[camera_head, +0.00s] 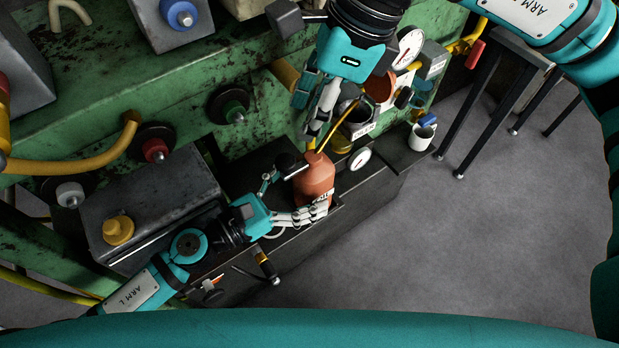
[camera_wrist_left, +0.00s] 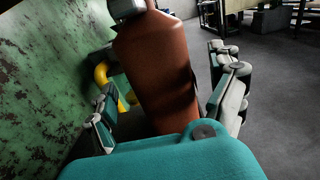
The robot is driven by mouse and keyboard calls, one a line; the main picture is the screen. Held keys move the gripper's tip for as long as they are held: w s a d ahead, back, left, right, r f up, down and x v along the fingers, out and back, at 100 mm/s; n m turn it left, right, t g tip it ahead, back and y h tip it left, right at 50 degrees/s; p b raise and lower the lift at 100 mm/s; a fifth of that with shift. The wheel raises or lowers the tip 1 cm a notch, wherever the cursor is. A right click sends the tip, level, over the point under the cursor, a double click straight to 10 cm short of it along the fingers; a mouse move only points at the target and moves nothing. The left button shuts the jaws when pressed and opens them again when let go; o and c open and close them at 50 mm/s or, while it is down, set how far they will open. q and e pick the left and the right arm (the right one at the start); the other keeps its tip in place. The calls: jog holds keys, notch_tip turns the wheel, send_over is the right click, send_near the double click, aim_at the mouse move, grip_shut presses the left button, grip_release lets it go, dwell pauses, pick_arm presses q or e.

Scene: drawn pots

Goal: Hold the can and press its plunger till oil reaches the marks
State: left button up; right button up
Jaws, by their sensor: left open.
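The red-brown oil can (camera_head: 315,176) stands upright on the dark bench ledge, with a yellow spout (camera_head: 341,127) rising toward a grey cup (camera_head: 357,128). My left gripper (camera_head: 294,197) is open, with its fingers on both sides of the can's body. In the left wrist view, the can (camera_wrist_left: 158,75) fills the space between the fingers, with visible gaps. Oil and marks cannot be made out.
The green machine (camera_head: 180,85) with valves and yellow pipes rises behind. A dark grey box (camera_head: 150,205) is at left. Open floor lies right.

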pick_arm(q)
jog(key=shift+x, duration=1.5)
jog(key=c, duration=1.7)
